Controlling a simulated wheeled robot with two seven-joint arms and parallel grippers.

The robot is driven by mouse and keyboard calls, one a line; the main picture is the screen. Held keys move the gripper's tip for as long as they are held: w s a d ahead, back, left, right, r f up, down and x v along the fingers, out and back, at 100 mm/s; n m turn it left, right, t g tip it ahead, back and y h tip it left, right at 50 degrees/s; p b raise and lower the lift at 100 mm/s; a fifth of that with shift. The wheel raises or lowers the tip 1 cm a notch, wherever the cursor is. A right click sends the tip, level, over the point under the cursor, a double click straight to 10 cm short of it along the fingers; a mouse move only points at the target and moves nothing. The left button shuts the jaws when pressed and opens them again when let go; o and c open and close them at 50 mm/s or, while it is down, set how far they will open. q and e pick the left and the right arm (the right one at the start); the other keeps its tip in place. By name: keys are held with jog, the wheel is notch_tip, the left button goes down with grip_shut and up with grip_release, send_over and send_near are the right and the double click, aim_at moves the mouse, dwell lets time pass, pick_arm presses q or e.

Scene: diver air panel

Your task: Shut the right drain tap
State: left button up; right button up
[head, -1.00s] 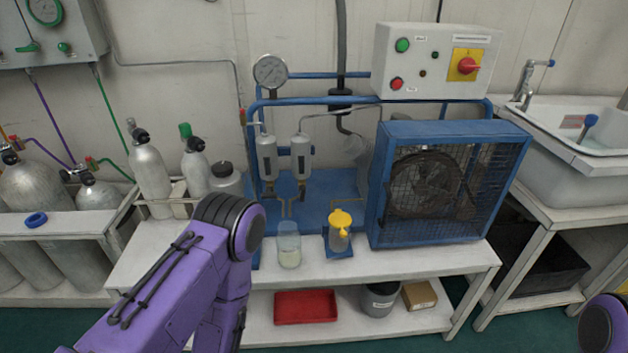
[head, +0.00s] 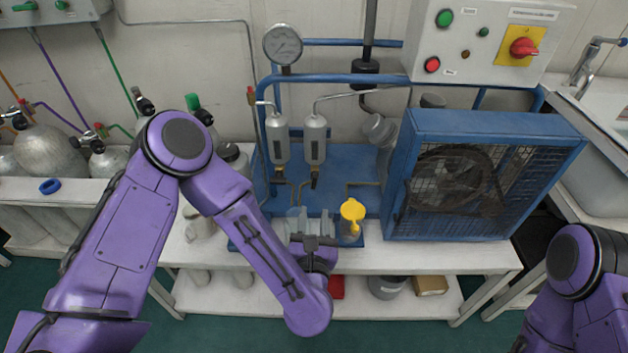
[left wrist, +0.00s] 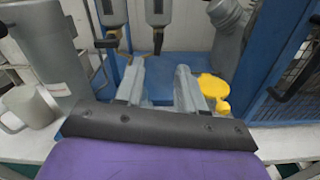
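Two grey filter cylinders hang side by side on the blue compressor frame. The right drain tap (head: 314,181) is under the right cylinder (head: 315,140). In the left wrist view this tap (left wrist: 158,40) has a dark lever that seems to point down. The left drain tap (left wrist: 108,42) has a dark lever lying roughly across. My left gripper (head: 311,216) is in front of and below the taps, apart from them. In the left wrist view its fingers (left wrist: 160,70) are spread with nothing between them. My right gripper is out of view; only part of that arm shows.
A yellow-topped jug (head: 352,212) stands close right of my left gripper. The caged fan (head: 450,190) is farther right. A grey mug (left wrist: 30,108) and a large grey cylinder (left wrist: 45,50) stand left. A gauge (head: 283,44) is above.

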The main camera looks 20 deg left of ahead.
aim_at(315, 183)
pick_arm(q)
jog(key=p+x, duration=0.1)
jog(key=x, duration=0.9)
jog(key=shift+w+a, duration=0.1)
jog(key=shift+w, duration=0.05)
grip_shut()
